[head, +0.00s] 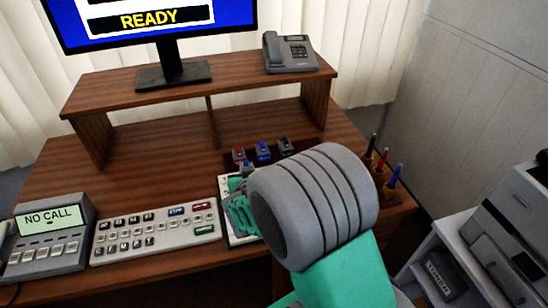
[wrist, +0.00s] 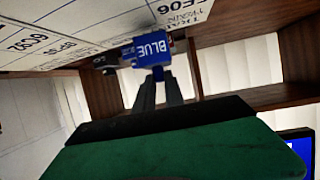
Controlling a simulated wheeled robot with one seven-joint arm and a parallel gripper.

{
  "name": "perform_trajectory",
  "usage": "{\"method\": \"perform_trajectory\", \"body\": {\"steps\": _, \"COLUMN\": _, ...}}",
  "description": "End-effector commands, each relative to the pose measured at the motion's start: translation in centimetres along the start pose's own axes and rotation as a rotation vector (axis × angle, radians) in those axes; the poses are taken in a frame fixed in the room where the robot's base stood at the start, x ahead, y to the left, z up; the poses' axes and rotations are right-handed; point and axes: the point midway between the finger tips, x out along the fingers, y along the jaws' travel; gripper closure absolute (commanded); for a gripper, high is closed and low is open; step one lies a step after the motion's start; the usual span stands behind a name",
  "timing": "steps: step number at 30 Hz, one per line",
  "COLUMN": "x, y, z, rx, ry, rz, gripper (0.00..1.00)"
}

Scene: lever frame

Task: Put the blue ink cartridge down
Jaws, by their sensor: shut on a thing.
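My gripper (wrist: 158,80) is shut on a blue ink cartridge (wrist: 150,47), whose label reads BLUE in the wrist view. In the head view my arm hides much of the gripper, and a small blue and grey piece (head: 246,167) at its tip seems to be the held cartridge. It is in front of a dark tray (head: 229,160) where a red cartridge (head: 238,153), a blue one (head: 263,152) and a dark one (head: 286,146) stand in a row. I cannot tell whether the held cartridge touches the desk or sheet.
A printed sheet (head: 226,184) lies under my gripper. A keypad panel (head: 155,232) and a call unit (head: 50,240) are to the left. A raised shelf (head: 215,82) holds a monitor and phone (head: 289,52). Pens stand in a holder (head: 388,190) at right, near a printer (head: 500,245).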

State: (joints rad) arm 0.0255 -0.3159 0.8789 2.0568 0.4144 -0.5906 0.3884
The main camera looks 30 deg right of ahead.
Motion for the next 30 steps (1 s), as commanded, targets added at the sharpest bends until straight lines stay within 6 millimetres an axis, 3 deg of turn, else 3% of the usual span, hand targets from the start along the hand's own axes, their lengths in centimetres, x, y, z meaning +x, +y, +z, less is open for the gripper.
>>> {"method": "perform_trajectory", "body": {"steps": 1, "x": 1.2, "y": 2.6, "z": -0.1, "rx": 0.011, "ry": 0.006, "rz": 0.015, "gripper": 1.0}}
{"method": "perform_trajectory", "body": {"steps": 8, "x": 3.4, "y": 12.5, "z": -3.4, "rx": -0.008, "ry": 0.007, "rz": -0.018, "gripper": 1.0}}
{"method": "perform_trajectory", "body": {"steps": 12, "x": 2.3, "y": 19.7, "z": -6.0, "rx": -0.027, "ry": 0.005, "rz": -0.053, "gripper": 1.0}}
{"method": "perform_trajectory", "body": {"steps": 16, "x": 0.3, "y": 24.7, "z": -8.0, "rx": -0.041, "ry": 0.001, "rz": -0.081, "gripper": 1.0}}
{"method": "perform_trajectory", "body": {"steps": 19, "x": -0.8, "y": 26.4, "z": -8.7, "rx": -0.044, "ry": 0.0, "rz": -0.096, "gripper": 1.0}}
{"method": "perform_trajectory", "body": {"steps": 22, "x": -0.2, "y": 26.7, "z": -9.0, "rx": -0.044, "ry": -0.003, "rz": -0.105, "gripper": 1.0}}
{"method": "perform_trajectory", "body": {"steps": 30, "x": 7.8, "y": 25.9, "z": -8.8, "rx": -0.044, "ry": -0.004, "rz": -0.109, "gripper": 1.0}}
